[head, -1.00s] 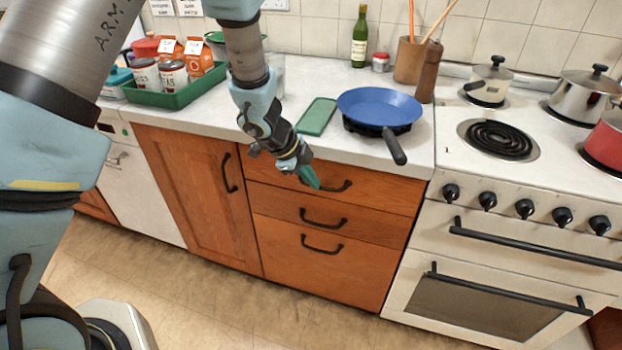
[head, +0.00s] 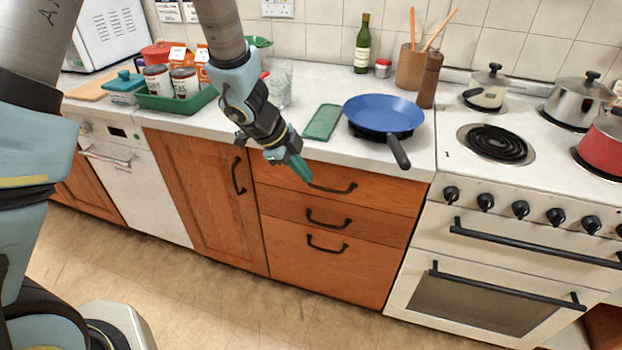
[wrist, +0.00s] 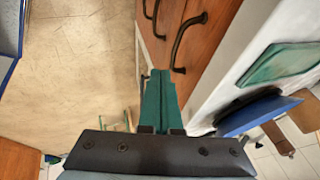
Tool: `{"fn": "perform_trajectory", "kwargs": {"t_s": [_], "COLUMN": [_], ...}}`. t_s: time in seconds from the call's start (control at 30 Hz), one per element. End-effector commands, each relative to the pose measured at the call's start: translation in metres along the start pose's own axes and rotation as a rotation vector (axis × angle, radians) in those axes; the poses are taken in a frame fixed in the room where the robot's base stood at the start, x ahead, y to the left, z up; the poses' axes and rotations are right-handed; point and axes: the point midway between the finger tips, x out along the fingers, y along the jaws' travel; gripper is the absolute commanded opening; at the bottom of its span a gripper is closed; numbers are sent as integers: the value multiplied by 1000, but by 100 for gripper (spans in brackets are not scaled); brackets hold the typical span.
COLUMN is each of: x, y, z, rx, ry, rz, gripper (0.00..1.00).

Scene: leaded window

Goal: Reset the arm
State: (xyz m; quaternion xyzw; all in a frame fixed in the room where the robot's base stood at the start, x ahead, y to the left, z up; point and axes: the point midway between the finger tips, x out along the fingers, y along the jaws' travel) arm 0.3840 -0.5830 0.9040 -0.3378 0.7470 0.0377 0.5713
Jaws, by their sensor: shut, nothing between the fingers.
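My gripper (head: 301,171) is shut and empty, with its teal fingers together. In the head view it hangs in front of the top drawer (head: 380,190), near the left end of that drawer's black handle; I cannot tell whether it touches. In the wrist view the shut fingers (wrist: 158,100) point along the drawer fronts, with black handles (wrist: 188,40) just beyond and to the right. My arm comes down from the top of the head view, over the counter's front edge.
A blue pan (head: 383,112) sits on the counter, its handle over the front edge. A green board (head: 322,122) lies beside it. A green tray (head: 180,103) holds cans and cartons. A clear glass (head: 281,85) stands behind my arm. The floor (head: 215,300) is clear.

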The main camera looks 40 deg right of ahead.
Motion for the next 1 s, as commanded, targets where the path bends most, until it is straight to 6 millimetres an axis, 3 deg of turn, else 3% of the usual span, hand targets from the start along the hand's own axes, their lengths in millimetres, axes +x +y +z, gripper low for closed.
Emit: {"fn": "perform_trajectory", "kwargs": {"t_s": [0.2, 0.53, 0.63, 0.73, 0.83, 0.93, 1.0], "x": [-32, -41, -50, -74, -114, -160, -192], "y": [-1, 0, -6, -16, -19, -2, 21], "z": [-1, 1, 13, 48, 101, 156, 189], "rx": [0, -4, -59, -210, -450, -727, -933], "ry": [0, -2, -25, -92, -195, -306, -381], "rz": [-2, -3, -37, -123, -239, -344, -401], "gripper": [0, 0, 0, 0, 0, 0, 0]}}
